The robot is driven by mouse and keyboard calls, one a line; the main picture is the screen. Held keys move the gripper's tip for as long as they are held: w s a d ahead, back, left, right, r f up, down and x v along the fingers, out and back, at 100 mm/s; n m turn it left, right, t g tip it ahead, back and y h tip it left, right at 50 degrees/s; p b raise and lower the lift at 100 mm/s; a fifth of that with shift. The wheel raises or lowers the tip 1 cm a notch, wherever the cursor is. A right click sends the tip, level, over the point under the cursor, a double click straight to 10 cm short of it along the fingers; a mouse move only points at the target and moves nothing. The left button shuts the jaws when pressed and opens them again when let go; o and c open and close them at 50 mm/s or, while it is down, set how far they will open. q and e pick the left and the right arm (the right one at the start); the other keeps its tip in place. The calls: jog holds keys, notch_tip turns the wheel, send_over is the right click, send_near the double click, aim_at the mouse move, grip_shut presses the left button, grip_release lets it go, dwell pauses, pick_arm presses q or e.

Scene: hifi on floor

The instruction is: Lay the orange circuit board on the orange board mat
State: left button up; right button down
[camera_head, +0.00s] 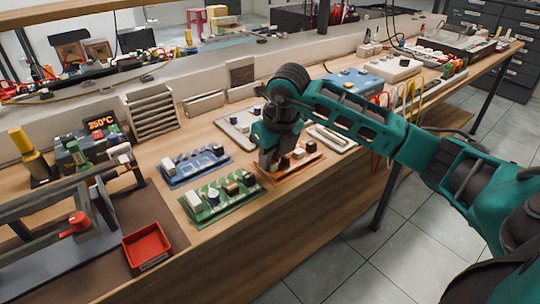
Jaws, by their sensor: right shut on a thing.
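My right gripper (268,160) comes in from the right over the bench and points down at the left end of the orange circuit board (291,171). The gripper is shut on that board's left part, and its fingers hide this end. The board carries small dark and white parts and lies about flat, at or just above the bench near its front edge. Only one orange outline shows clearly, so I cannot tell the orange mat from the board or whether they touch. My left gripper is not in view.
A green board (220,196) and a blue board (196,165) lie left of the gripper. A pale board (332,138) lies to the right and another (238,124) behind. A red tray (147,246) sits front left. The bench's front edge is close.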

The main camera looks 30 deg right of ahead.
jog(key=c, duration=1)
grip_release()
jog(key=shift+o, duration=0.5)
jog(key=shift+o, duration=1.5)
jog(key=shift+r, duration=0.1)
jog(key=shift+r+p, duration=2.25)
jog(key=shift+r, duration=0.7)
